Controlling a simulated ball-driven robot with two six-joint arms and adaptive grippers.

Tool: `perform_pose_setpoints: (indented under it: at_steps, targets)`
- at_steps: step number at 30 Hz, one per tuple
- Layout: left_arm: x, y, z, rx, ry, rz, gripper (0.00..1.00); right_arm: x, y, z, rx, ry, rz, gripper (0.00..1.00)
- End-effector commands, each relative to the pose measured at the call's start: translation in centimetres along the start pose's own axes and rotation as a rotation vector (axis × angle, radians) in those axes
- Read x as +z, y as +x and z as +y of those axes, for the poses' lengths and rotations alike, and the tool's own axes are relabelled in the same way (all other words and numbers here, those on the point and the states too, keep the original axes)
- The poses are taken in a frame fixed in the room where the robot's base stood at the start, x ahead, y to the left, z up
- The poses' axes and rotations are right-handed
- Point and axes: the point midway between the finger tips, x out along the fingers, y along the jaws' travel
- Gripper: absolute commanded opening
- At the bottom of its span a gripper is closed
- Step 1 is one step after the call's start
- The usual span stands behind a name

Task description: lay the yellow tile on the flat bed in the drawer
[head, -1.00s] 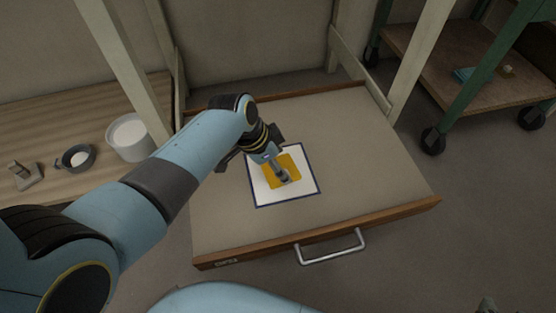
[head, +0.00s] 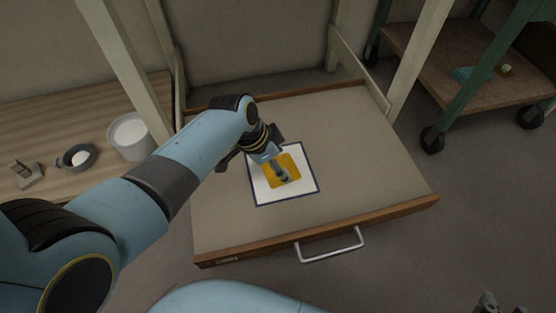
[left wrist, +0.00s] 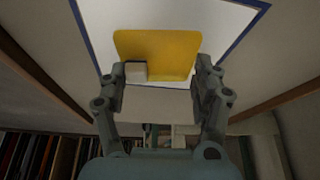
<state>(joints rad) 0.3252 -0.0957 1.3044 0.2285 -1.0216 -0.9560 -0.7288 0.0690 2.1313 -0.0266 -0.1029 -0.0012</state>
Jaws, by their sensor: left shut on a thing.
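The yellow tile (head: 289,169) is over the white flat bed with a blue border (head: 306,187), in the open drawer. My left gripper (head: 281,174) is shut on the tile and partly covers it in the head view. In the left wrist view, the fingers (left wrist: 160,82) stand at either side of the tile (left wrist: 170,48), with a small pale block at the left finger. The bed (left wrist: 228,18) shows behind the tile. I cannot tell whether the tile touches the bed. A small part of what looks like my right gripper (head: 489,303) shows at the lower right edge.
The drawer (head: 375,155) has a wooden front and metal handle (head: 331,246); its floor around the bed is clear. A white tub (head: 130,137) and small dark pan (head: 77,157) stand on the wooden surface at left. A green wheeled cart (head: 470,70) stands at right.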

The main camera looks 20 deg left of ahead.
Motion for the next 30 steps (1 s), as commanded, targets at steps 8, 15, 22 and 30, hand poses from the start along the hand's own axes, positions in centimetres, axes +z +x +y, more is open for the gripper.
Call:
perform_pose_setpoints:
  at_steps: [8,15,22,30]
  targets:
    - [0.03,0.11,-0.03,0.0,0.0,0.0,0.3,-0.34,-0.12,0.03,0.0,0.0,0.004,0.36]
    - [0.04,0.12,-0.02,0.0,0.0,0.0,0.3,-0.32,-0.11,0.03,0.0,0.0,0.004,0.36]
    - [0.09,0.25,-0.02,0.0,0.0,0.0,0.3,-0.28,-0.09,0.02,0.0,0.0,0.003,0.36]
    - [0.15,0.38,-0.02,0.0,0.0,0.0,0.79,-0.24,-0.08,0.02,0.0,0.0,0.003,0.36]
